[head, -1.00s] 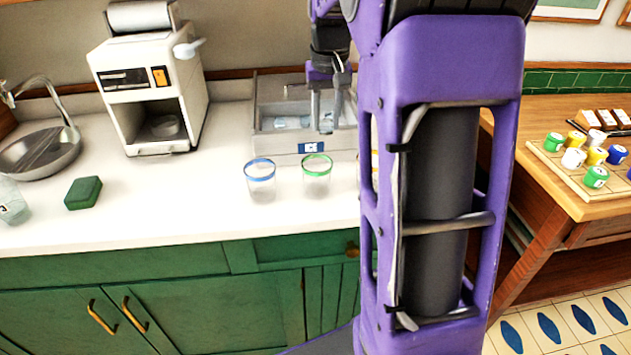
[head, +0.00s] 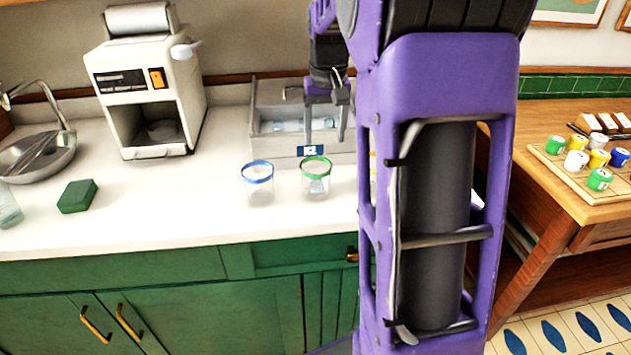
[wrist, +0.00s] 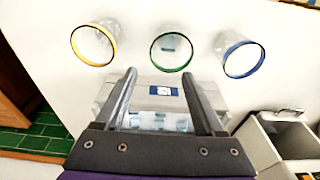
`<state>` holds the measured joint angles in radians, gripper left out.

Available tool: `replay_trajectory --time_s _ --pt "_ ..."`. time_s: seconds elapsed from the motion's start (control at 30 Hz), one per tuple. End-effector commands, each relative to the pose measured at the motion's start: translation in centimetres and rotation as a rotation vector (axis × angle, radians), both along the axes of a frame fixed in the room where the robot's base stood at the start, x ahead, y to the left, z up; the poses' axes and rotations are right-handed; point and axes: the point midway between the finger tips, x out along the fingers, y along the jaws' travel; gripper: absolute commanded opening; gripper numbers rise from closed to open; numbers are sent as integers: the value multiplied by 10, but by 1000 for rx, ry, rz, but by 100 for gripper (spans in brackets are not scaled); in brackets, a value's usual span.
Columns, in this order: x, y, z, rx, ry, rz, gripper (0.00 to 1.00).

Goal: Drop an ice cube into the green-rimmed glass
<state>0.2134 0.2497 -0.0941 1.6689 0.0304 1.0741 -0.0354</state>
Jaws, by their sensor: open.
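The green-rimmed glass (head: 316,179) stands upright on the white counter in front of the ice bin (head: 285,160). In the wrist view the green-rimmed glass (wrist: 171,57) lies just beyond the fingertips, with a small pale, ice-like piece (wrist: 168,43) inside it. My gripper (head: 325,145) is open and empty, above the front of the bin and behind the glass; its two fingers (wrist: 158,76) are spread apart. Pale ice cubes (wrist: 158,122) lie in the bin, partly hidden by the gripper.
A blue-rimmed glass (head: 258,184) stands left of the green one. A yellow-rimmed glass (wrist: 94,44) stands on its other side, mostly hidden behind my arm in the head view. A white machine (head: 150,85), sink (head: 38,160) and green sponge (head: 77,196) are further left.

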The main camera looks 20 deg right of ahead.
Motion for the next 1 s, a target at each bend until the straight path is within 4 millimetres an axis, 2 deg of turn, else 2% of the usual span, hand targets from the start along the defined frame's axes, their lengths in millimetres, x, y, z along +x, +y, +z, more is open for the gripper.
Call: replay_trajectory --time_s 0.13,0.23,0.7,0.9,1.0 --pt "-1 0 6 0 -1 0 71" --pt "-2 1 20 -1 -4 0 71" --pt "-18 5 130 -1 -5 0 71" --pt "-23 7 161 0 -1 0 71" --pt "-24 7 169 0 -1 0 71"
